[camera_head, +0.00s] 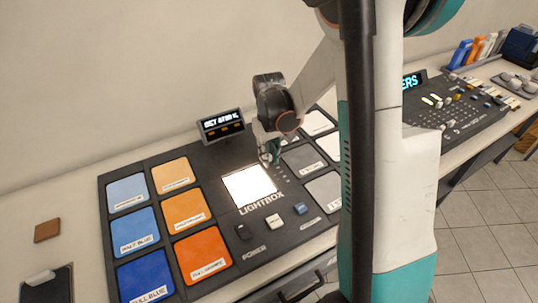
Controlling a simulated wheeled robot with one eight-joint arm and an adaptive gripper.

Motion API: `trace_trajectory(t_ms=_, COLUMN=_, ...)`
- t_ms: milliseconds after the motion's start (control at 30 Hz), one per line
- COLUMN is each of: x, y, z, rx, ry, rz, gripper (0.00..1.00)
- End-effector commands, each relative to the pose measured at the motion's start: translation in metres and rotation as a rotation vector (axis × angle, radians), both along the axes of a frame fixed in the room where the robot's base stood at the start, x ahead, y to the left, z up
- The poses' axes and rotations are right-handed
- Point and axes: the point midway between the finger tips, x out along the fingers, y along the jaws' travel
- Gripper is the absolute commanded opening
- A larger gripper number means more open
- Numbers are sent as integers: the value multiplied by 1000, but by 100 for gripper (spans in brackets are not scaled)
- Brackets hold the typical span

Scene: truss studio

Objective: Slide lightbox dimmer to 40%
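The lightbox (248,187) is a bright white square set in a dark console (222,162), with the word LIGHTBOX printed below it. Small pale marks (284,176) run along its right side, close to my gripper; I cannot make out a slider knob or its setting there. My gripper (269,160) points down at the upper right corner of the lightbox. Its fingers are small and partly hidden by the wrist, so I cannot tell whether they are open, shut or touching the console.
A small lit display (222,124) stands behind the lightbox. Blue and orange swatches (184,210) lie left, grey and white ones (303,158) right. A black switch (243,232), white button (274,221) and blue button (300,208) sit in front. My arm blocks the console's right side.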

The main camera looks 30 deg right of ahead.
Motion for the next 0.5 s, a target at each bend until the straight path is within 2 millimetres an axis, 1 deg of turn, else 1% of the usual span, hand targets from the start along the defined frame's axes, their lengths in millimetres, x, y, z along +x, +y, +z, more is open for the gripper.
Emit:
trace_trajectory(t_ms=167, x=-1, y=0, z=0, rx=0, ry=0, rz=0, gripper=0)
trace_trajectory(t_ms=267, x=-9, y=0, z=0, rx=0, ry=0, rz=-1, gripper=0)
trace_trajectory(t_ms=500, x=-51, y=0, z=0, rx=0, ry=0, rz=0, gripper=0)
